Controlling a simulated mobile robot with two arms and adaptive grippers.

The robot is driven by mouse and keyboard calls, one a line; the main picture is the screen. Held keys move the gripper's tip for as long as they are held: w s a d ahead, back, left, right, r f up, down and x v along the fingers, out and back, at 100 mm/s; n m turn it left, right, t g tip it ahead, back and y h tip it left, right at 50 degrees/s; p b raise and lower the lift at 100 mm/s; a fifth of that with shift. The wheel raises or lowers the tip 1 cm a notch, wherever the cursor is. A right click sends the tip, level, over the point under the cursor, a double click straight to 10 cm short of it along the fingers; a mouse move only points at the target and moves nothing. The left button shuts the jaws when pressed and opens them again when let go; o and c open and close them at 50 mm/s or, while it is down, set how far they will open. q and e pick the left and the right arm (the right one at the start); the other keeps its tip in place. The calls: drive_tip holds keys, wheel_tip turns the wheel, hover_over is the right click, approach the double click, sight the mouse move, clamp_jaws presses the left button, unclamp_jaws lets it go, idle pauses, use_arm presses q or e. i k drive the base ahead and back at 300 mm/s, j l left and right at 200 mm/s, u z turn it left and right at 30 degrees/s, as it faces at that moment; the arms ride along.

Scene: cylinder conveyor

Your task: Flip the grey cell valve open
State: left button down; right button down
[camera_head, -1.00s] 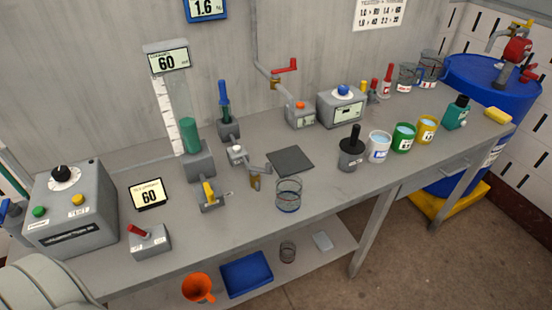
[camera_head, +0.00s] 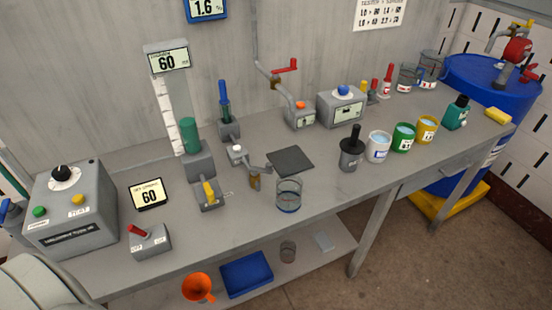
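A grey fitting with a yellow lever (camera_head: 209,191) stands on the bench at centre left, in front of a grey block (camera_head: 200,165) that carries a green cylinder (camera_head: 189,134). Just right of it is a small grey tap-like fitting (camera_head: 254,171) with a brass-coloured lower part, beside a clear beaker (camera_head: 289,194). I cannot tell for sure which of these is the grey cell valve, or whether it is open. Neither of my grippers shows. A pale rounded part of my body fills the lower left corner.
A grey control box (camera_head: 75,220) with a black knob and a red-lever switch box (camera_head: 151,243) stand at left. A dark mat (camera_head: 290,161) lies mid-bench. Several coloured pots line the right side. The lower shelf holds an orange funnel (camera_head: 197,288) and a blue tray (camera_head: 246,275).

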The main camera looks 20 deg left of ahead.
sight(254, 171)
drive_tip(key=i+l, duration=0.2)
drive_tip(key=l, duration=0.15)
drive_tip(key=i+l, duration=0.2)
drive_tip(key=l, duration=0.15)
drive_tip(key=i+l+u, duration=0.15)
drive_tip(key=u, duration=1.45)
drive_tip(key=k, duration=0.05)
